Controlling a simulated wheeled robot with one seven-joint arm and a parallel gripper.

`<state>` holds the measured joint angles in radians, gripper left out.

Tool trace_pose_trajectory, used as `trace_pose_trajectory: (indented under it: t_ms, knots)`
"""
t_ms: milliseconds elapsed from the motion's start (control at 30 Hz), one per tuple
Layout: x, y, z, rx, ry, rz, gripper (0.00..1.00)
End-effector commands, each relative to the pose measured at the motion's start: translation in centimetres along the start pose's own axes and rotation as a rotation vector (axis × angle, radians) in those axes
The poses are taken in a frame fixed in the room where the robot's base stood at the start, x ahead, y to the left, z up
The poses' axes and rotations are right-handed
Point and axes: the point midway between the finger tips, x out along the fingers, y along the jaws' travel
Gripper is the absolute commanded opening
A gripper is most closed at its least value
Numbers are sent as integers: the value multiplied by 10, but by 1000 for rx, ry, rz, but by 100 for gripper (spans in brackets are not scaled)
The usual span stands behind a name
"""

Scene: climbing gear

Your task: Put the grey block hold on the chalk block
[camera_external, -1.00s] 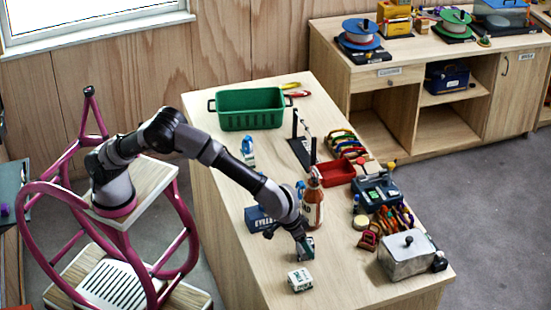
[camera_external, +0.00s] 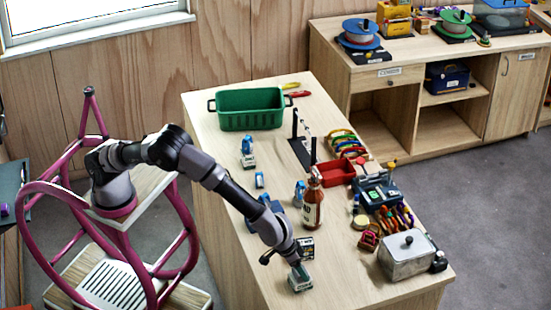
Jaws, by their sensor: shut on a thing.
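My gripper (camera_external: 298,268) is shut on the grey block hold (camera_external: 300,275), at the near end of the wooden table. The white chalk block (camera_external: 301,287) is directly below the hold, with its top mostly hidden by it. The hold looks roughly level and very close to or touching the chalk block; I cannot tell whether there is a gap. My fingers hide part of the hold.
A dark box with a pale label (camera_external: 306,247) stands just behind my gripper. A brown bottle (camera_external: 312,206) is farther back. A metal tin (camera_external: 407,256) stands to the right. A green crate (camera_external: 250,109) is at the far end. Bare table lies left of my gripper.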

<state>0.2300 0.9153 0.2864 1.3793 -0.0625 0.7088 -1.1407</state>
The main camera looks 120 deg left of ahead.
Motion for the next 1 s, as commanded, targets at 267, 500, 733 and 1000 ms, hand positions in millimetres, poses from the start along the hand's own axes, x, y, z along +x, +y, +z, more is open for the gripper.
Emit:
trace_pose_trajectory:
  t_ms: [267,500,733,1000]
  knots:
    - [2,0,1,0,0,0,82]
    - [2,0,1,0,0,0,96]
    - [-6,1,-1,0,1,2,96]
    - [-60,1,-1,1,3,3,96]
